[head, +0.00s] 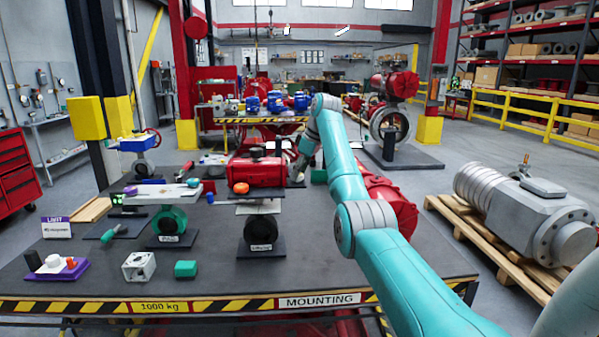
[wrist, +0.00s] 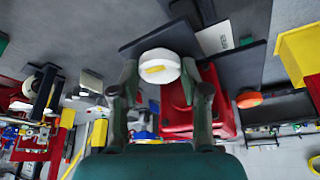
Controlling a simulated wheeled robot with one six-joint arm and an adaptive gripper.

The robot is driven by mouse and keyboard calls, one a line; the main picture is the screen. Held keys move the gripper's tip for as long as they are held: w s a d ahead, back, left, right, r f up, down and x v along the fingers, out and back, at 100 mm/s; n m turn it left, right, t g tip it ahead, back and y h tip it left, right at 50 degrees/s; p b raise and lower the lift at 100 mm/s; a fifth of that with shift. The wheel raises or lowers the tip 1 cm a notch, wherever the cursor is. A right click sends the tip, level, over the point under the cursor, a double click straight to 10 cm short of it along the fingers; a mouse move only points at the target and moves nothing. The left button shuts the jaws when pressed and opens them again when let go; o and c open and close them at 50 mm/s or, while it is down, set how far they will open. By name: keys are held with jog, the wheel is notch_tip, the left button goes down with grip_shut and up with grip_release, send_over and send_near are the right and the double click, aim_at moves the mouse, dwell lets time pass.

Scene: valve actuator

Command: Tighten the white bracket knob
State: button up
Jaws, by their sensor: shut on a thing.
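The white knob (wrist: 160,66), round with a yellow mark on its face, sits between my fingertips in the wrist view, against a dark plate (wrist: 176,38). My gripper (wrist: 161,80) is shut on it, one finger on each side. In the head view my gripper (head: 299,172) is low beside the right end of the red actuator (head: 256,172); the knob between its fingers cannot be made out there. A white bracket plate (head: 258,207) lies under the red actuator, above a dark round valve (head: 261,231). How far the knob is turned cannot be told.
An orange knob (head: 240,188) sits on the red actuator's front. Larger red equipment (head: 390,200) is right behind my arm.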

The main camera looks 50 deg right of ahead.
jog(key=o, duration=1.1)
jog(key=shift+o, duration=0.2)
